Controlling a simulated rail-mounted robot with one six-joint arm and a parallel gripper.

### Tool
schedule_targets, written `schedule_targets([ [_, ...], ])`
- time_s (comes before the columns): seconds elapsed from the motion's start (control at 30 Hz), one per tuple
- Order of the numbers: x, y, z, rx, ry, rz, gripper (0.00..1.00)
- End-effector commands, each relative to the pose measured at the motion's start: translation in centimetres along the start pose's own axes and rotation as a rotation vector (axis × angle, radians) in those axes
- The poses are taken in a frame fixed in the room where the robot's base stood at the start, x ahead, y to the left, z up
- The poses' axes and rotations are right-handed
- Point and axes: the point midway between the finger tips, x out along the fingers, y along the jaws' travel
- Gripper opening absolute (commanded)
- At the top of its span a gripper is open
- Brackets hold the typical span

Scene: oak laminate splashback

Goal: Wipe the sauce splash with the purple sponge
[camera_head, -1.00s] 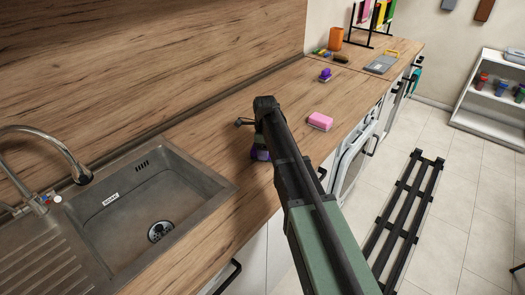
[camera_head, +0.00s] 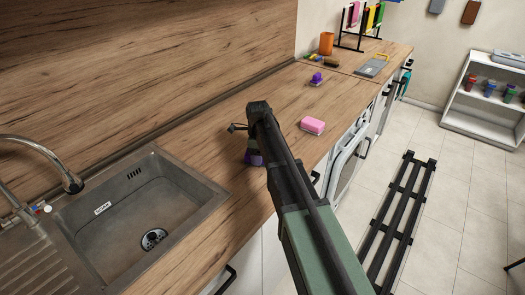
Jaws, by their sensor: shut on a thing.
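My arm hides most of the gripper and part of the sponge. I cannot tell whether the sponge is pressed on the counter or just above it. No sauce splash shows; the wood around the gripper looks clean, and the area behind my arm is hidden.
A pink sponge (camera_head: 312,125) lies right of my arm near the counter's front edge. A small purple object (camera_head: 316,78) stands farther back. The sink (camera_head: 120,205) is at left. An orange cup (camera_head: 326,43) is at the far end. The wood counter (camera_head: 215,135) is bare left of my gripper.

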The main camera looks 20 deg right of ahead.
Motion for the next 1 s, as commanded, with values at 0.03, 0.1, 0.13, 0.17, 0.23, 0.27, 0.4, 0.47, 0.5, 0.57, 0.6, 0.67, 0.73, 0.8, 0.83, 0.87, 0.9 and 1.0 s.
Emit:
schedule_targets([
  [0.03,0.1,0.5,0.2,-0.001,-0.001,0.002,0.35],
  [0.1,0.1,0.6,0.3,-0.001,-0.001,0.002,0.35],
  [0.13,0.1,0.6,0.3,-0.001,-0.001,0.003,0.35],
  [0.17,0.1,0.6,0.3,-0.001,-0.001,0.003,0.35],
  [0.23,0.1,0.8,0.4,-0.002,-0.001,0.003,0.35],
  [0.27,0.1,0.9,0.5,-0.002,-0.001,0.003,0.35],
  [0.4,0.0,2.3,1.1,-0.004,-0.002,0.004,0.35],
  [0.47,0.0,2.9,1.4,-0.003,-0.002,0.004,0.35],
  [0.5,0.0,3.3,1.6,-0.003,-0.002,0.004,0.35],
  [0.57,-0.1,3.8,1.9,-0.004,-0.002,0.004,0.35],
  [0.6,-0.1,4.0,2.0,-0.003,-0.001,0.003,0.35],
  [0.67,-0.1,4.1,2.1,-0.002,-0.001,0.003,0.35],
  [0.73,-0.1,4.0,2.1,-0.002,-0.001,0.003,0.35],
  [0.8,0.1,3.8,2.3,-0.002,-0.001,0.003,0.35],
  [0.83,0.2,3.7,2.5,-0.002,-0.001,0.002,0.35],
  [0.87,0.2,3.7,2.5,-0.001,-0.001,0.002,0.35],
  [0.9,0.1,3.7,2.5,-0.001,-0.001,0.002,0.35],
  [1.0,0.1,3.5,2.5,-0.001,-0.002,0.002,0.35],
])
